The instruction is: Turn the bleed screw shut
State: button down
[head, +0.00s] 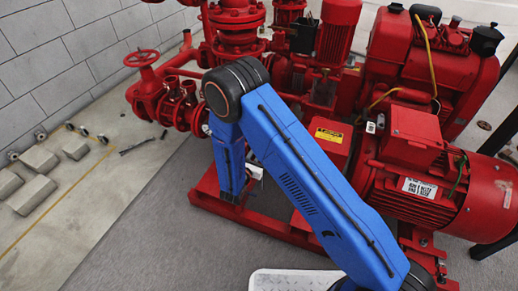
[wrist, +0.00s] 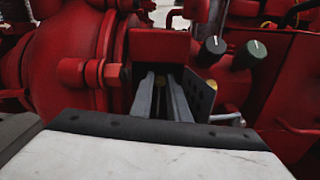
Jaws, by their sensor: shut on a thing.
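In the wrist view my gripper (wrist: 161,92) reaches forward into a dark recess in the red pump body, its two grey fingers close together. In the head view my blue arm bends down to the pumpset, and the fingertips and screw cannot be made out there.
Two dark knobs with white pointer marks, one nearer (wrist: 212,46) and one farther right (wrist: 250,53), stand right of the recess. A red motor (head: 440,190) is at the right and a red handwheel (head: 141,58) at the left. Grey blocks (head: 32,193) lie on the left floor.

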jog(key=shift+f+m, duration=0.2)
jog(key=shift+m, duration=9.6)
jog(key=shift+s+d, duration=0.1)
jog(key=c, duration=2)
grip_release()
jog(key=v, duration=1.7)
jog(key=shift+s, duration=0.15)
